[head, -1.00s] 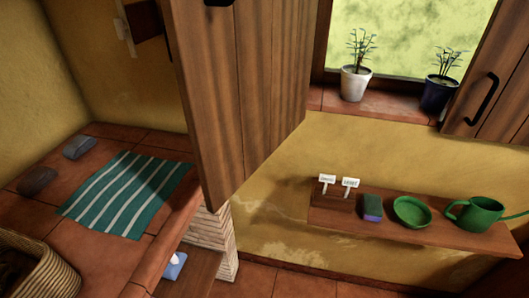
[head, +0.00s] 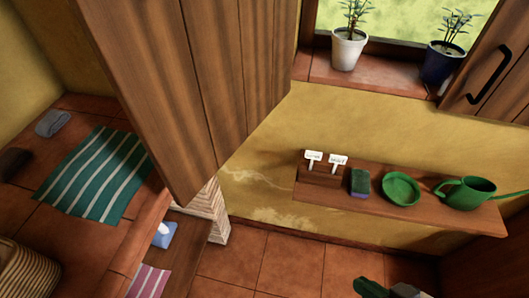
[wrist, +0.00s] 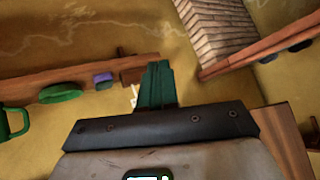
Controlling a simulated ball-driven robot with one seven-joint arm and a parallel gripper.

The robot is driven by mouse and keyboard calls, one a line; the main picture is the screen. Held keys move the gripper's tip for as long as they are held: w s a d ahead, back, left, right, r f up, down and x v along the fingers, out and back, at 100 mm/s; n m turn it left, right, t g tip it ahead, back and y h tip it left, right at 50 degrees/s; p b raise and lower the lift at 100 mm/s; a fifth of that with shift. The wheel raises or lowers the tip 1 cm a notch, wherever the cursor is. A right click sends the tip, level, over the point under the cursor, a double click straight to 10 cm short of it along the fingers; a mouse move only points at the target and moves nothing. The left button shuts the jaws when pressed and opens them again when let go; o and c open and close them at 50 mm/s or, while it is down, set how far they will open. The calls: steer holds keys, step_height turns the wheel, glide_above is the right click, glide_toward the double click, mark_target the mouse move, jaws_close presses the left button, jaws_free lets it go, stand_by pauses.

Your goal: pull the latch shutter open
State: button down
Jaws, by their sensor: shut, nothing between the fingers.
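A large wooden plank shutter (head: 190,90) stands swung out from the wall at the upper left of the head view. A second plank shutter (head: 512,75) with a black bar handle (head: 489,72) is at the right of the window. I cannot tell which of them is the latch shutter. My gripper (wrist: 157,66) shows in the wrist view with its green fingers together and empty. It is apart from both shutters, and neither handle shows in the wrist view. Dark green parts, likely of my gripper, show at the bottom right of the head view.
A wall shelf (head: 430,215) holds two small signs, a sponge (head: 360,181), a green bowl (head: 402,189) and a green watering can (head: 467,192). Potted plants stand on the window sill (head: 380,80). A striped cloth (head: 98,175) lies on the left counter. The tiled floor below the shelf looks clear.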

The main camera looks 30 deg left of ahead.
steer(key=a+r+n+y+p, duration=0.1)
steer(key=a+r+n+y, duration=0.3)
steer(key=a+r, duration=0.45)
steer(key=n+g+y+p, duration=0.1)
steer(key=n+g+y, duration=0.2)
steer(key=n+y, duration=0.25)
glide_toward(191, 162)
steer(key=shift+m, duration=0.45)
steer(key=a+p, duration=0.2)
steer(key=a, duration=0.1)
steer(key=a+p, duration=0.1)
steer(key=a, duration=0.1)
steer(key=shift+w+a+r+p, duration=0.1)
steer(key=shift+w+a+p, duration=0.05)
steer(key=shift+w+p, duration=0.2)
steer(key=shift+a, duration=0.75)
